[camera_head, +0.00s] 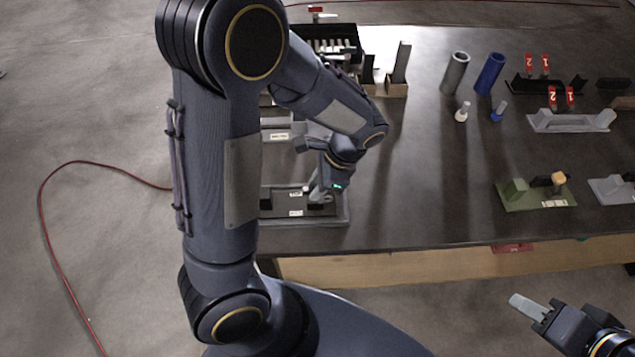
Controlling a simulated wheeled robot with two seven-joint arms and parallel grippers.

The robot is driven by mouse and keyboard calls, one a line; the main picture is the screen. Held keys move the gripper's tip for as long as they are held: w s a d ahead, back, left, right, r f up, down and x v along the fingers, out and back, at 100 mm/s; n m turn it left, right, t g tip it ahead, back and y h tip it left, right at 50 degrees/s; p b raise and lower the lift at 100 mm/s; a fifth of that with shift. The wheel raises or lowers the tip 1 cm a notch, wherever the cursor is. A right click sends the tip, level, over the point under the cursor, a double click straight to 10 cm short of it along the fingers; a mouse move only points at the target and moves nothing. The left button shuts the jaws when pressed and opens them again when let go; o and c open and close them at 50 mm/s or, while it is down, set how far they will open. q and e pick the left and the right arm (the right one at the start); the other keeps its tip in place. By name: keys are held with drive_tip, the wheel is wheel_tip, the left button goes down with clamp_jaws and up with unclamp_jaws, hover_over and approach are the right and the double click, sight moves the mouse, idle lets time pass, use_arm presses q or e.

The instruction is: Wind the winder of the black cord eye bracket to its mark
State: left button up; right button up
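A black bracket (277,207) with small white labels lies in a grey tray (338,222) near the table's front left edge. I take it as the black cord eye bracket; its left part is hidden behind my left arm. A small light-topped part and a dark block stand at its right end. My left gripper (318,190) points down at that end, very close to these parts; whether it touches or grips any is too small to tell. The winder and its mark cannot be made out. My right gripper (530,307) is off the table at the lower right, with nothing visible in it.
A green bracket (530,199) and grey brackets (572,123) stand at the right. Another black bracket (520,87) with red numbered tags is behind. Grey (455,73) and blue (490,74) tubes stand at the back. The table's middle is clear.

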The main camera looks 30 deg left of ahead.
use_arm(q)
clamp_jaws()
drive_tip(key=n+h, duration=0.1)
drive_tip(key=n, duration=0.1)
drive_tip(key=n+g, duration=0.1)
drive_tip(key=n, duration=0.2)
drive_tip(key=shift+w+a+n+g+h+p, duration=0.15)
drive_tip(key=shift+n+g+h+p, duration=0.15)
drive_tip(key=shift+h, duration=0.1)
drive_tip(key=shift+n+h, duration=0.6)
drive_tip(key=shift+n, duration=1.1)
drive_tip(key=shift+a+n+g+h, duration=0.15)
drive_tip(key=shift+n+h, duration=0.2)
drive_tip(key=shift+n, duration=0.5)
drive_tip(key=shift+n+g+h, duration=0.15)
drive_tip(key=shift+n+h, duration=0.2)
drive_tip(key=shift+n, duration=0.5)
idle(0.8)
drive_tip(key=shift+o, duration=1.2)
unclamp_jaws()
drive_tip(key=v, duration=0.8)
